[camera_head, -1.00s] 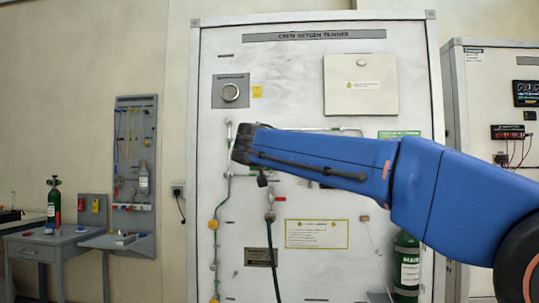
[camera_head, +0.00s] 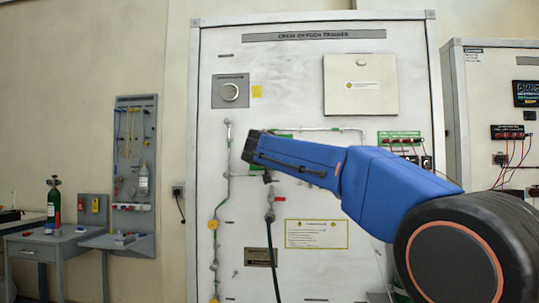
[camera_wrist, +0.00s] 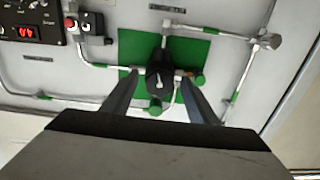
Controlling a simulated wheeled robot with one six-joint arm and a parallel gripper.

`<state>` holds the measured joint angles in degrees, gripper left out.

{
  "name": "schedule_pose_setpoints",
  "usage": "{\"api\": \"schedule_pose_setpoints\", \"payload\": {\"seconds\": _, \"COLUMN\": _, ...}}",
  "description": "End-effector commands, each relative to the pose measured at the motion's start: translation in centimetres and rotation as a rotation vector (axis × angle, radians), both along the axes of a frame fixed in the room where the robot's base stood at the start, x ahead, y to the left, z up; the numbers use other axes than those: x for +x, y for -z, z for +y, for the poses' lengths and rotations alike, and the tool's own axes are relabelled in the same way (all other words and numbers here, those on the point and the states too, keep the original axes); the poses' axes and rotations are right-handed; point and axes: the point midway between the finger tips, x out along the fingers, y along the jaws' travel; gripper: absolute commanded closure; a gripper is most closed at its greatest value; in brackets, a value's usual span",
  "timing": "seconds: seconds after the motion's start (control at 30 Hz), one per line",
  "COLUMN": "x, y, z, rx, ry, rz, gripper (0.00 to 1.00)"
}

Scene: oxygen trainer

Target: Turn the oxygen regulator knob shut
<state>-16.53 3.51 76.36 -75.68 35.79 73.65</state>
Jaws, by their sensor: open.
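The black regulator knob (camera_wrist: 158,92) sits on a green backing plate (camera_wrist: 133,44) with metal pipes running into it, in the upper middle of the wrist view. My gripper (camera_wrist: 161,78) is open, with one finger to the left of the knob and one to the right. The knob lies between the fingers in the picture; whether they touch it I cannot tell. In the head view, my blue arm reaches in from the right and hides the knob; the gripper end is at the white trainer panel (camera_head: 232,270).
Pipes with green fittings cross the panel around the knob. A black box with a red display (camera_wrist: 27,30) is at the wrist view's upper left. A side table (camera_head: 42,245) stands left.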

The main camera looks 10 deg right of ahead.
Motion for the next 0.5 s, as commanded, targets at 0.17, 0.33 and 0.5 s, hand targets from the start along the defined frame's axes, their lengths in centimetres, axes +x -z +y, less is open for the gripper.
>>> {"api": "schedule_pose_setpoints", "payload": {"seconds": 0.17, "x": -0.02, "y": 0.01, "z": 0.01, "rx": 0.000, "ry": 0.000, "rz": 0.000, "gripper": 0.70}}
{"api": "schedule_pose_setpoints", "payload": {"seconds": 0.33, "x": -0.03, "y": 0.01, "z": 0.01, "rx": 0.000, "ry": 0.000, "rz": 0.000, "gripper": 0.88}}
{"api": "schedule_pose_setpoints", "payload": {"seconds": 0.5, "x": -0.04, "y": 0.01, "z": 0.00, "rx": -0.014, "ry": 0.000, "rz": 0.005, "gripper": 0.88}}
